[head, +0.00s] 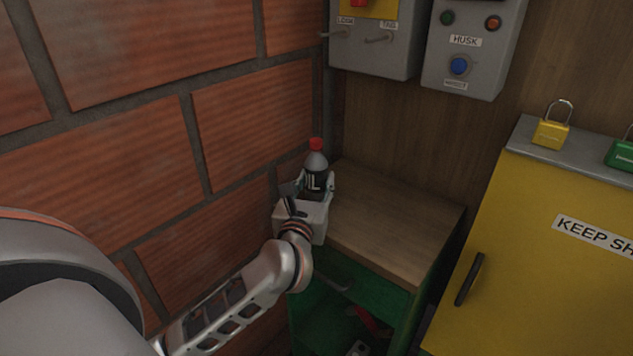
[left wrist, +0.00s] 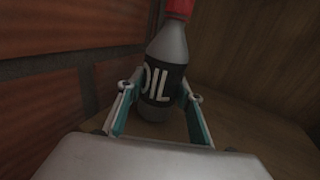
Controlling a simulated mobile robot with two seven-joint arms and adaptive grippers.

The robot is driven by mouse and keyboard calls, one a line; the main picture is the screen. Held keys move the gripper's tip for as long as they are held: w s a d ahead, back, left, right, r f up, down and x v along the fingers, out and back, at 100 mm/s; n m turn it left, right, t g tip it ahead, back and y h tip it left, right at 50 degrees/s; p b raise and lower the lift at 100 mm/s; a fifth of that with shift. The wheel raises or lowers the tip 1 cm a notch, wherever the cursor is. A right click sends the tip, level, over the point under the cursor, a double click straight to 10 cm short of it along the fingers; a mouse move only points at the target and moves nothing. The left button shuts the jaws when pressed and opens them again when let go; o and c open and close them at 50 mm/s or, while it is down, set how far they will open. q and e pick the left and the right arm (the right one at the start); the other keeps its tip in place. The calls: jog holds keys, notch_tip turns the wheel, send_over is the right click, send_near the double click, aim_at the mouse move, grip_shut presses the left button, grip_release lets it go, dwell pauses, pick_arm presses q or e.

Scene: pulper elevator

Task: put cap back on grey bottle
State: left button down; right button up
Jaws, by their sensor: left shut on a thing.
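The grey bottle (head: 316,163) stands upright on the wooden top of the green cabinet, near the brick wall. It has a black label reading OIL, and a red cap (head: 316,144) sits at its top. In the left wrist view the bottle (left wrist: 168,48) stands between my fingers and the red cap (left wrist: 180,8) is cut by the top edge. My left gripper (head: 315,185) is shut on the bottle around its label, with one finger on each side; it also shows in the left wrist view (left wrist: 160,95). My right gripper is not in view.
The cabinet's wooden top (head: 395,225) is clear to the right of the bottle. The brick wall (head: 230,110) is close on the left. A yellow cabinet (head: 530,250) with padlocks on top stands at right. Grey control boxes (head: 470,75) hang above.

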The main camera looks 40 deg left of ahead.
pick_arm(q)
jog(key=c, duration=1.4)
grip_release()
jog(key=shift+f, duration=0.1)
jog(key=shift+s+d, duration=0.1)
jog(key=shift+s, duration=0.1)
jog(key=v, duration=1.1)
jog(key=shift+s, duration=0.25)
